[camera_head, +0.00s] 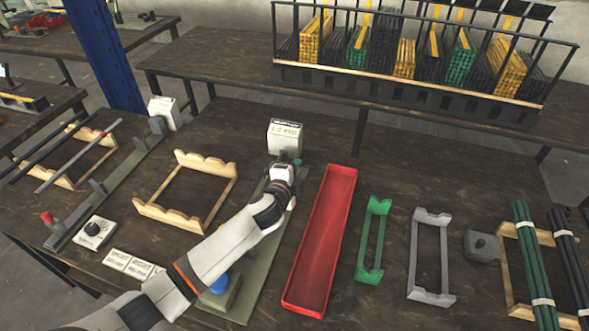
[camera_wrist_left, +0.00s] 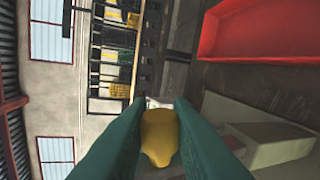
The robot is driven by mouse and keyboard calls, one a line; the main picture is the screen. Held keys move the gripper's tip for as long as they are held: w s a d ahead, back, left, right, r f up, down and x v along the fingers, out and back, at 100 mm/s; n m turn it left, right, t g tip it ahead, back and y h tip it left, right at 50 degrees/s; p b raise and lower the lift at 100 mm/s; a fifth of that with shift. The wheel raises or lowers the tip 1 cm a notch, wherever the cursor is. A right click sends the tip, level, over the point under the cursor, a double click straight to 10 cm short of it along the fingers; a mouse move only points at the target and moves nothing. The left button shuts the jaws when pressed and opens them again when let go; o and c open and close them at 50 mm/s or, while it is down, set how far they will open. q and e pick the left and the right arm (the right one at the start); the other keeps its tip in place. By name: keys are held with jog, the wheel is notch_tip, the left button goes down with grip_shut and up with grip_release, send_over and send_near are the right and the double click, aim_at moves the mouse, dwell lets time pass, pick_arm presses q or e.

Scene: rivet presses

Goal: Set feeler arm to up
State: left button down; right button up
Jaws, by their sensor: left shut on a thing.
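My left gripper (camera_head: 291,172) is at the far end of a long olive-green press base (camera_head: 247,300), just in front of a white labelled box (camera_head: 285,138). In the left wrist view the two dark green fingers (camera_wrist_left: 158,108) are shut on a rounded yellow piece (camera_wrist_left: 158,138), which looks like the end of the feeler arm. In the head view my wrist and gripper hide the feeler arm, so its angle cannot be told there. My right gripper is not in view.
A long red tray (camera_head: 322,240) lies just right of the press base. A blue knob (camera_head: 220,284) stands at its near end, partly behind my arm. A wooden rack (camera_head: 187,192) is on the left, green (camera_head: 372,240) and grey (camera_head: 432,255) frames on the right.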

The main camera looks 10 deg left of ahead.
pick_arm(q)
jog(key=c, duration=1.3)
grip_release()
jog(key=v, duration=1.2)
jog(key=shift+f, duration=0.1)
